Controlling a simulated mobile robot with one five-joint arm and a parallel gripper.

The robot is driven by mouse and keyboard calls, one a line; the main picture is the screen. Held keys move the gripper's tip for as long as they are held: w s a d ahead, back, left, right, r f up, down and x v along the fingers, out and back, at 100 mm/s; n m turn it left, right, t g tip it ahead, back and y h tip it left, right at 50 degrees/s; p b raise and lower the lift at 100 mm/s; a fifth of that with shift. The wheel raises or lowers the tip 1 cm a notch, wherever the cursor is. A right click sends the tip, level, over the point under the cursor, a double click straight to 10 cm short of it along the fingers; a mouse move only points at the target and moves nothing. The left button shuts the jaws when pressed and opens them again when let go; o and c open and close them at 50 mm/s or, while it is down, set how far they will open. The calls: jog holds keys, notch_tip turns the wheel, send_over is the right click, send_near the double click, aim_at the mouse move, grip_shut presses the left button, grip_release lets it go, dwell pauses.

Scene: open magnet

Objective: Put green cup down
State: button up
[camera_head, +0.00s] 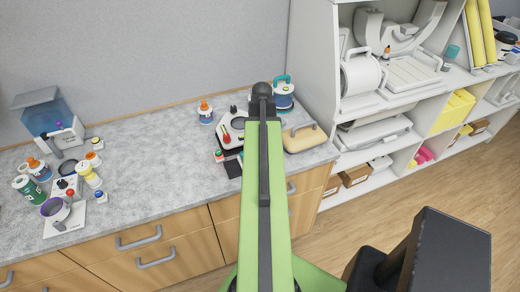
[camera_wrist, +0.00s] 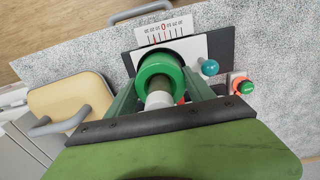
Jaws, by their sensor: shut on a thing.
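The green cup (camera_wrist: 150,62) shows in the wrist view as a thick green ring with a dark opening. My gripper (camera_wrist: 160,84) is shut on it, with a green finger on each side. A pale grey cylinder shows in front of the cup, close to my wrist. The cup is over or on a black and white device (camera_wrist: 216,48) with a scale dial (camera_wrist: 163,31). I cannot tell whether the cup touches it. In the head view my arm hides the cup and the fingertips.
A teal knob (camera_wrist: 209,67) and an orange and green button (camera_wrist: 243,87) are right of the cup in the wrist view. The counter's middle (camera_head: 155,150) is clear.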

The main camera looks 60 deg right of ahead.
jog(key=shift+f, duration=0.3)
jog(key=shift+a+f, duration=0.1)
jog(key=shift+f, duration=0.3)
jog(key=o, duration=1.7)
jog(key=shift+r, duration=0.1)
jog(key=shift+o, duration=0.2)
notch_tip(320, 180, up, 13)
jog(key=p, duration=1.2)
jog(key=shift+p, duration=0.35)
jog(key=shift+f, duration=0.2)
